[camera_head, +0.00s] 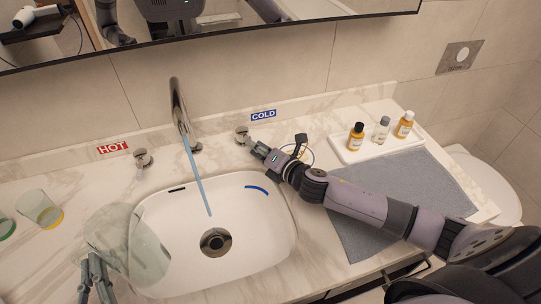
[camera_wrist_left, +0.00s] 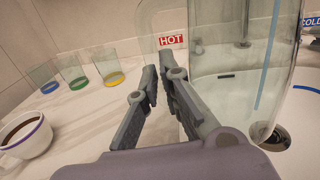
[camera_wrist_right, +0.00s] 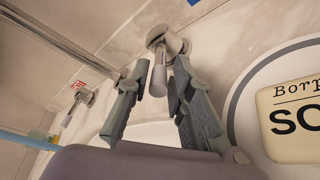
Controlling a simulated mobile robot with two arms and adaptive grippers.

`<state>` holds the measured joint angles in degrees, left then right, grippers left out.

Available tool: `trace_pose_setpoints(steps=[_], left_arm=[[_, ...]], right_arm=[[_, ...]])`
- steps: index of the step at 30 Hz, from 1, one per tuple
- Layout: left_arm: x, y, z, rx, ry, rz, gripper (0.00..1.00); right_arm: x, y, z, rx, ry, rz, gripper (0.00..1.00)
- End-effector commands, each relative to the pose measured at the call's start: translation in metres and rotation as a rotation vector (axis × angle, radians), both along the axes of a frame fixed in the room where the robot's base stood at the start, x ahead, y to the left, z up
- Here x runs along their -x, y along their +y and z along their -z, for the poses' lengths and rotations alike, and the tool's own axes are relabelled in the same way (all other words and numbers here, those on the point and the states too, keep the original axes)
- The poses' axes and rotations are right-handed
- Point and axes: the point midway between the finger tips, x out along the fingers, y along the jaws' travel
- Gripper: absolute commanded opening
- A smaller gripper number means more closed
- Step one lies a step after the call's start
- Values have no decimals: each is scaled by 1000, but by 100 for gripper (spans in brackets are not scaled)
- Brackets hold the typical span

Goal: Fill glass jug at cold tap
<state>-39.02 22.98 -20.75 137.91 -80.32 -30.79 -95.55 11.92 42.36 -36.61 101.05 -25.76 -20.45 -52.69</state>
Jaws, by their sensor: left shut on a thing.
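The clear glass jug (camera_head: 128,240) is over the left rim of the basin. My left gripper (camera_head: 93,268) is shut on it at its left side; the jug's wall also shows in the left wrist view (camera_wrist_left: 232,75). A thin blue stream of water (camera_head: 197,175) runs from the tap spout (camera_head: 178,105) into the white basin (camera_head: 262,225), to the right of the jug. My right gripper (camera_head: 262,150) is at the cold tap handle (camera_head: 242,134) under the COLD label. In the right wrist view its fingers (camera_wrist_right: 155,90) are apart, with the handle (camera_wrist_right: 182,65) between or just beyond them.
The hot tap handle (camera_head: 142,158) is by the HOT label (camera_head: 113,147). Glasses (camera_head: 40,209) stand on the counter at the left, and a cup (camera_wrist_left: 25,135) shows in the left wrist view. A white tray with bottles (camera_head: 356,136) and a grey mat (camera_head: 440,180) lie at the right.

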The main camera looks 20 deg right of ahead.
Motion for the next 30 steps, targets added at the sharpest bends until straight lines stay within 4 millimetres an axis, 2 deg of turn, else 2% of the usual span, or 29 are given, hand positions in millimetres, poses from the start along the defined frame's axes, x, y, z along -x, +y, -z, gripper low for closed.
trace_pose_setpoints(steps=[9, 15, 21, 30], left_arm=[[0, 0, -2, 2, -3, 0, 0], [0, 0, -2, 2, -3, 0, 0], [0, 0, -2, 2, -3, 0, 0], [0, 0, -2, 2, -3, 0, 0]], right_arm=[[60, -16, -12, 2, 5, -1, 21], [85, -23, -18, 1, 4, -1, 21], [96, -26, -22, 1, 2, 0, 21], [98, -27, -23, 0, 1, 1, 21]])
